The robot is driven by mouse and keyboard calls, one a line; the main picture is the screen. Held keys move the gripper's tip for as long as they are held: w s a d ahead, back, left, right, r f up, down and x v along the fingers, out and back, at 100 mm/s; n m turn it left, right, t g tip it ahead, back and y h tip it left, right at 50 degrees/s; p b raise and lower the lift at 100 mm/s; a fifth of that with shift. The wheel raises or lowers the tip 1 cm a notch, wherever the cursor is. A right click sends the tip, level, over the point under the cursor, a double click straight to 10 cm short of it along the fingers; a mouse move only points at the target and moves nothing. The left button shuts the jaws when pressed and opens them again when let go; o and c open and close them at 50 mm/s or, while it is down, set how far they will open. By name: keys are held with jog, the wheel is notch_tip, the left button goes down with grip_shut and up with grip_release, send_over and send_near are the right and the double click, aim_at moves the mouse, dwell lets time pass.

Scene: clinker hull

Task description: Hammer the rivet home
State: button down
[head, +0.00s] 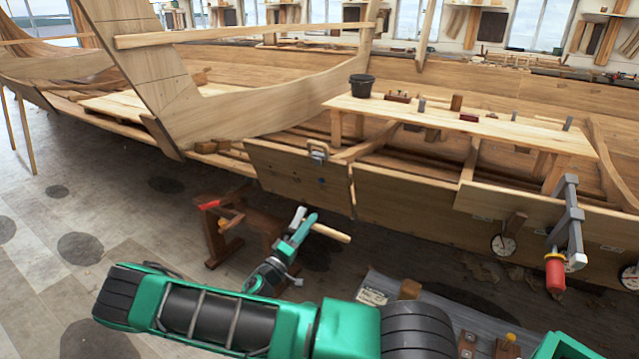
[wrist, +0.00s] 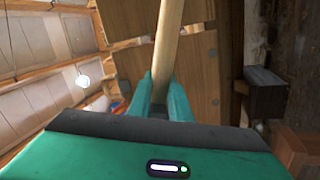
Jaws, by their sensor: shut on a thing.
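My gripper (head: 306,222) is in front of the hull's lower planking. It is shut on a wooden handle (head: 332,234), taken to be the hammer's. In the wrist view the handle (wrist: 168,40) rises from between the green fingers (wrist: 160,92) and runs out at the top edge. I cannot make out the hammer's head clearly. The hull plank (head: 297,178) stands just behind the gripper in the head view. Small dark spots show on the wood in the wrist view; I cannot tell which is the rivet.
A metal clip (head: 318,151) sits on the plank's top edge. A small wooden stand (head: 222,240) is left of my gripper. A clamp with a red grip (head: 555,272) hangs at right. A bench (head: 470,127) with a black bucket (head: 361,86) stands inside the hull. The left floor is open.

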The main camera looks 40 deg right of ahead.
jog(key=shift+w+d+r, duration=0.1)
jog(key=shift+d+r, duration=0.05)
jog(key=shift+d, duration=0.2)
jog(key=shift+a, duration=0.1)
jog(key=v, duration=0.4)
jog(key=shift+s+a+f, duration=0.25)
jog(key=shift+s, duration=0.15)
dwell(0.4)
